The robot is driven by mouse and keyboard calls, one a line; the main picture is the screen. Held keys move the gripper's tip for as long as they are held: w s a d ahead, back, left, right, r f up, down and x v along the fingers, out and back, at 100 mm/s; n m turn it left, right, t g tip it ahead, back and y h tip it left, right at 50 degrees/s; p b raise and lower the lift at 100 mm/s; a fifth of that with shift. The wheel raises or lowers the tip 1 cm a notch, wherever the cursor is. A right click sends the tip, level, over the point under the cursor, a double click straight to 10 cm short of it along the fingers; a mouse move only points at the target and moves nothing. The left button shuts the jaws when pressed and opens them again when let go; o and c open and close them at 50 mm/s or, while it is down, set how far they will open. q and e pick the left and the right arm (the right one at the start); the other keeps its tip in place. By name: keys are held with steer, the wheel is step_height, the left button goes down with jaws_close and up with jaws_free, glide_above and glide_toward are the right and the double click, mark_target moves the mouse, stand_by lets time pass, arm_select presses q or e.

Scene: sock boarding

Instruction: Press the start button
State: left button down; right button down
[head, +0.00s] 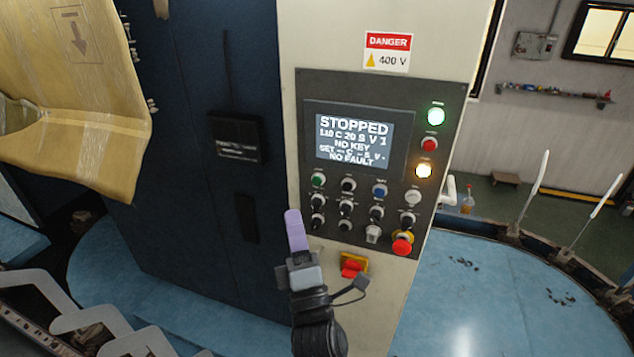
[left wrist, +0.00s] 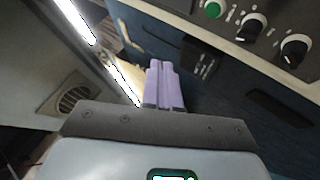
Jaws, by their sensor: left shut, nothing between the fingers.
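A green button (head: 318,180) sits at the left end of the top row below the screen. It also shows in the left wrist view (left wrist: 212,9), at the top edge. My left gripper (head: 293,214) has pale purple fingers, shut and empty, pointing up below and left of the green button. In the left wrist view the shut fingers (left wrist: 158,66) are apart from the button. My right gripper is out of view.
Several dark knobs (head: 346,206) crowd the panel. A red emergency stop (head: 402,245) is at its lower right, and a red-yellow switch (head: 353,265) lies below. Green (head: 436,117) and amber (head: 424,170) lamps are lit. A cardboard-coloured sheet (head: 90,110) hangs at the left.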

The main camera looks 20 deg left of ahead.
mark_target(317, 181)
arm_select(q)
steer(key=w+b, duration=0.2)
steer(key=w, duration=0.6)
steer(key=shift+w, duration=0.4)
stand_by(0.8)
stand_by(0.8)
steer(key=shift+f+b, duration=0.1)
steer(key=shift+b, duration=0.25)
